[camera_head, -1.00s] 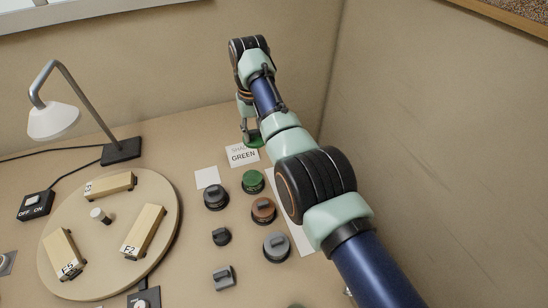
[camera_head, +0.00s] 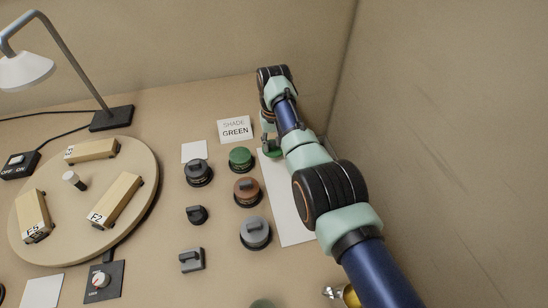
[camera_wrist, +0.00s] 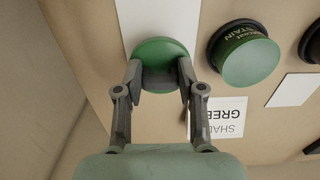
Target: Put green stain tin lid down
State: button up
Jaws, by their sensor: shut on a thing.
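My gripper (camera_wrist: 158,85) is shut on the round green stain tin lid (camera_wrist: 160,52) in the wrist view. The lid also shows partly behind my arm in the head view (camera_head: 271,150). It is over or near the far end of a long white strip (camera_wrist: 158,14); I cannot tell whether it touches. In the head view the tin (camera_head: 241,157) is just left of my gripper (camera_head: 270,143).
The SHADE GREEN card (camera_head: 235,130) lies behind the green tin. Black (camera_head: 199,173), brown (camera_head: 247,192) and grey (camera_head: 255,233) round items stand close by. A turntable (camera_head: 140,165) with wooden blocks and a lamp (camera_head: 28,68) are left. A wall bounds the right.

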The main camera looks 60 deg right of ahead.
aim_at(274, 149)
jog(key=shift+f+b, duration=1.15)
jog(key=shift+f, duration=1.1)
jog(key=shift+d, duration=0.1)
jog(key=shift+f, duration=0.15)
jog(key=o, duration=0.9)
jog(key=shift+c, duration=0.2)
notch_tip(274, 149, up, 12)
jog(key=p, duration=0.6)
jog(key=shift+r, duration=0.2)
